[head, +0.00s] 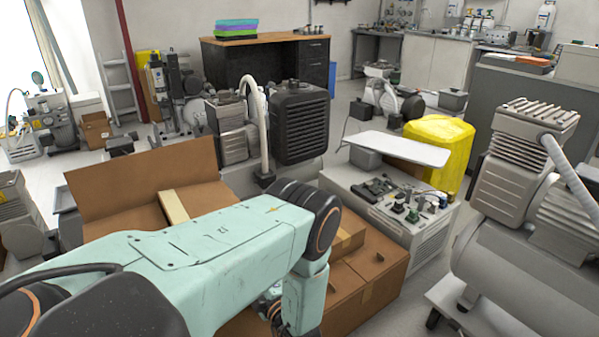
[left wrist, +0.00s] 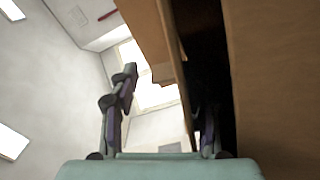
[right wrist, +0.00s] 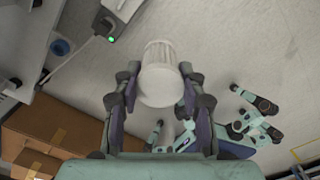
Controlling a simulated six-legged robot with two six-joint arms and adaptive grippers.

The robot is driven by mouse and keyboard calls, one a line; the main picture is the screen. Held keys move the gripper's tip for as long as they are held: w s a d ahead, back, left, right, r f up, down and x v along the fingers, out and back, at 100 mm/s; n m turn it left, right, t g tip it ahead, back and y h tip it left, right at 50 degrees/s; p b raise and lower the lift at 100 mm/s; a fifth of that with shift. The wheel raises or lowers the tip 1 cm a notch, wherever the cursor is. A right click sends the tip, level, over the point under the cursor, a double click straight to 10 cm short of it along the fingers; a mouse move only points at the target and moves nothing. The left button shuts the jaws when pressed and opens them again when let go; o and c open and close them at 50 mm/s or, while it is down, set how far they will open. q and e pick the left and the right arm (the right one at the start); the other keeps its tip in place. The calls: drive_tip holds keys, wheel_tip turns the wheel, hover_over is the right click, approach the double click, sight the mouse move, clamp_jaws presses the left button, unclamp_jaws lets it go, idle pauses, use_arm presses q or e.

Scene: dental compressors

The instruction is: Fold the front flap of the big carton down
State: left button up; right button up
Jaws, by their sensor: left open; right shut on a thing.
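The big brown carton (head: 375,285) stands partly hidden behind my left arm in the head view. A wide cardboard flap (head: 120,190) stands raised at its left. In the left wrist view a cardboard panel (left wrist: 160,40) runs down toward the space between my open left gripper's fingers (left wrist: 165,115), beside a larger cardboard face (left wrist: 275,90) and a dark gap. I cannot tell whether the fingers touch it. The left fingers are hidden in the head view. My right gripper (right wrist: 160,105), seen only in the right wrist view, is shut on a white ribbed cylinder (right wrist: 161,75).
A grey unit with small parts on top (head: 395,205) stands right of the carton. A compressor (head: 530,220) on a cart fills the right. A black-finned unit (head: 300,120) stands behind the carton. Floor shows between the unit and the compressor.

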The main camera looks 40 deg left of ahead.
use_arm(q)
wheel_tip(320, 180, up, 9)
idle(0.4)
drive_tip(key=shift+c, duration=0.5)
